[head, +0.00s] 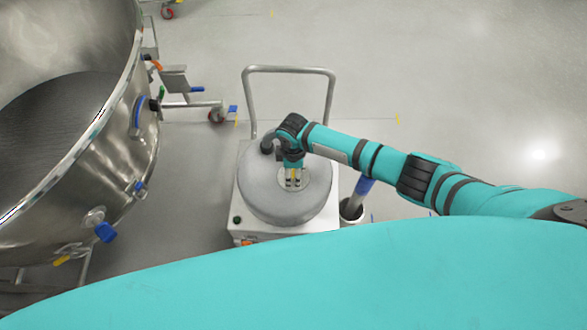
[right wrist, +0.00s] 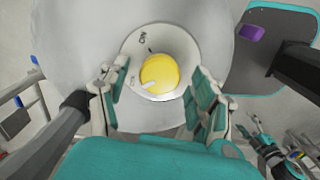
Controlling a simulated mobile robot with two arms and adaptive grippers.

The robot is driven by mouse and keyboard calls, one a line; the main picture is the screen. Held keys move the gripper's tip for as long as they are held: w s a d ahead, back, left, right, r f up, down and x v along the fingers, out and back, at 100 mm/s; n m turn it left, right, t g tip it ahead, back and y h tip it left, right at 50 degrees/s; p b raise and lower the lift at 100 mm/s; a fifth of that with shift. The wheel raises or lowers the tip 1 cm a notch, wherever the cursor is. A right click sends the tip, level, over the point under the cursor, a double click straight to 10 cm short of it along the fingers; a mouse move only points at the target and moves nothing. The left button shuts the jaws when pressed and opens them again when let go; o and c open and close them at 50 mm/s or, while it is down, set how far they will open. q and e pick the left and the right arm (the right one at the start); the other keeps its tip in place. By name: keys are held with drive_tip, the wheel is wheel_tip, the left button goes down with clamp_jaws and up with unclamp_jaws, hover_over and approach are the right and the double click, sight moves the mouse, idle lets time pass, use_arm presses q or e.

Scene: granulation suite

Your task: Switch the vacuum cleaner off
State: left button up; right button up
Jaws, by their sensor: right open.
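The vacuum cleaner (head: 262,206) is a white wheeled unit with a grey domed top and a tall metal push handle. In the right wrist view, a yellow rotary knob (right wrist: 160,72) sits on a round white plate (right wrist: 181,44) on the dome. Its white pointer is turned to the lower left, beside a small label that is hard to read; an ON label shows above. My right gripper (head: 293,182) is above the dome, also seen in the right wrist view (right wrist: 157,105). It is open, with its fingers on either side of the knob.
A large steel vessel (head: 110,165) with valves and clamps stands to the left. A grey tube with a blue section (head: 363,188) stands at the vacuum's right side. The floor behind and to the right is mostly clear.

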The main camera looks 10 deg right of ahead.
sight(293, 173)
wheel_tip(293, 173, up, 12)
idle(0.5)
idle(0.4)
drive_tip(key=s+a+r+m+t+y, duration=0.1)
drive_tip(key=s+a+m+t+y, duration=0.25)
drive_tip(key=s, duration=0.75)
drive_tip(key=s+d+r+m+h, duration=0.35)
drive_tip(key=s+d+m, duration=0.65)
drive_tip(key=d, duration=0.5)
wheel_tip(293, 173, down, 26)
drive_tip(key=s+g, duration=0.1)
drive_tip(key=s, duration=0.1)
drive_tip(key=s+d+f+g, duration=0.1)
drive_tip(key=s+d+f, duration=0.1)
drive_tip(key=s+f, duration=1.3)
drive_tip(key=shift+s+d+f+n, duration=0.25)
drive_tip(key=shift+s+f+n, duration=0.1)
drive_tip(key=shift+s, duration=0.15)
